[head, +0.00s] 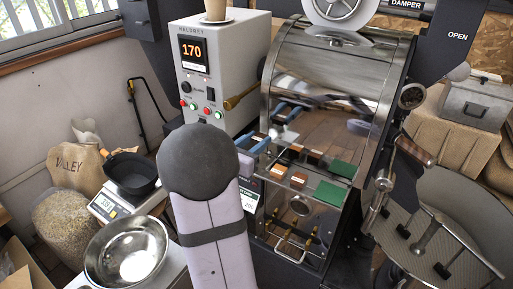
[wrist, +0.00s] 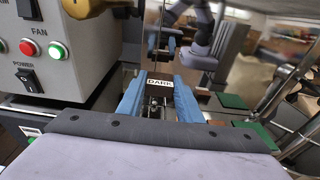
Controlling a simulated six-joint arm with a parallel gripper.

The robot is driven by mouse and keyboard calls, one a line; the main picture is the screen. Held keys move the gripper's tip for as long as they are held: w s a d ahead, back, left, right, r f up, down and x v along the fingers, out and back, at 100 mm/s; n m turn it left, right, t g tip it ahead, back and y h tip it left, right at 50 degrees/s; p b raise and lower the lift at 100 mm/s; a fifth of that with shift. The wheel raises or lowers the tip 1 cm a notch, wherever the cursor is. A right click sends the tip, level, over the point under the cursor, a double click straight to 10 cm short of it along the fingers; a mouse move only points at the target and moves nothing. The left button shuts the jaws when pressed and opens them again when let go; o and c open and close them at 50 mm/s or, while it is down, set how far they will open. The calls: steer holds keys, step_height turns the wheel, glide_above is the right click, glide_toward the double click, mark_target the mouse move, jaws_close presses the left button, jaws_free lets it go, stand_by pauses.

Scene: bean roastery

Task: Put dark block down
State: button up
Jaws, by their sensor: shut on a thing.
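My gripper (head: 266,146) shows in the head view as blue fingers at the left side of the roaster front, partly behind my arm. In the wrist view my gripper (wrist: 160,84) is shut on the dark block (wrist: 159,83), whose white label reads DARK. The block sits between the two blue fingertips. In the head view I cannot make the held block out clearly. Whether it touches the ledge below cannot be told. A green pad (head: 331,195) lies on the roaster's front ledge; it also shows in the wrist view (wrist: 239,132).
Two brown blocks with pale tops, the left one (head: 279,172) and the right one (head: 298,180), stand on the ledge left of the pad. The shiny roaster front (head: 320,125) rises close behind and mirrors them. The control box (head: 206,75) stands left, close to my gripper.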

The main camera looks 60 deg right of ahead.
steer(key=s+d+m+g+p, duration=0.25)
steer(key=s+p, duration=0.35)
steer(key=s, duration=0.5)
steer(key=m+g+y+p, duration=0.1)
steer(key=m+g+p, duration=0.1)
steer(key=g+p, duration=0.25)
glide_above(326, 196)
steer(key=t, duration=0.1)
steer(key=shift+w+f+p, duration=0.1)
steer(key=shift+f+p, duration=0.7)
steer(key=shift+f, duration=3.75)
steer(key=shift+f, duration=0.2)
steer(key=o, duration=1)
steer(key=shift+o, duration=0.2)
steer(key=shift+r, duration=0.1)
